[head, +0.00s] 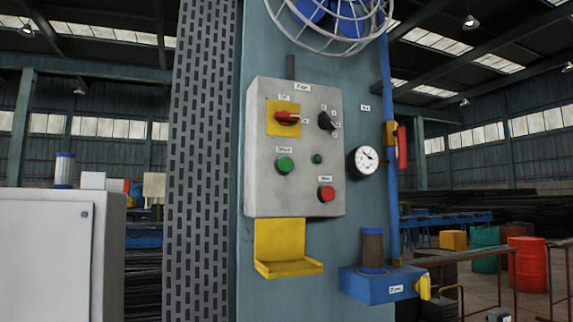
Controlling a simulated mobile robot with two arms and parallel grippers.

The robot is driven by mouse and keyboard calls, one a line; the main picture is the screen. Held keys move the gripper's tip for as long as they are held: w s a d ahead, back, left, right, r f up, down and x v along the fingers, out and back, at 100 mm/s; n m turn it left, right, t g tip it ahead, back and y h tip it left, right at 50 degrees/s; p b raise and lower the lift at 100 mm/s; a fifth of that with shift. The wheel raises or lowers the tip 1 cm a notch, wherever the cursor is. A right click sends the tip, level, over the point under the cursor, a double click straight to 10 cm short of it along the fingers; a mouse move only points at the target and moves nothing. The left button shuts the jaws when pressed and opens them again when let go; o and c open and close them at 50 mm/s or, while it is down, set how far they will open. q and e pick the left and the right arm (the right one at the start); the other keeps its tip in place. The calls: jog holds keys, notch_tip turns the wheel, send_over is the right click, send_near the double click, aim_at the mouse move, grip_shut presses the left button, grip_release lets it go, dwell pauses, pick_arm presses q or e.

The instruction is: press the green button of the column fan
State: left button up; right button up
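A grey control box (263,192) is mounted on a blue-grey column (344,240), with a caged fan (330,22) above it. The green button (285,165) is a round green cap under a small label at the lower left of the box. A smaller green round part (317,158) sits to its right. A red button (326,194) is at the lower right. A red switch (287,118) on a yellow plate and a black knob (327,121) are above. Neither of my grippers shows in the head view.
A yellow tray (288,268) juts out below the box. A pressure gauge (363,160) and a blue pipe (389,110) are to the right, above a blue bracket (372,286). A light grey cabinet (50,260) stands at the left. The front of the box is unobstructed.

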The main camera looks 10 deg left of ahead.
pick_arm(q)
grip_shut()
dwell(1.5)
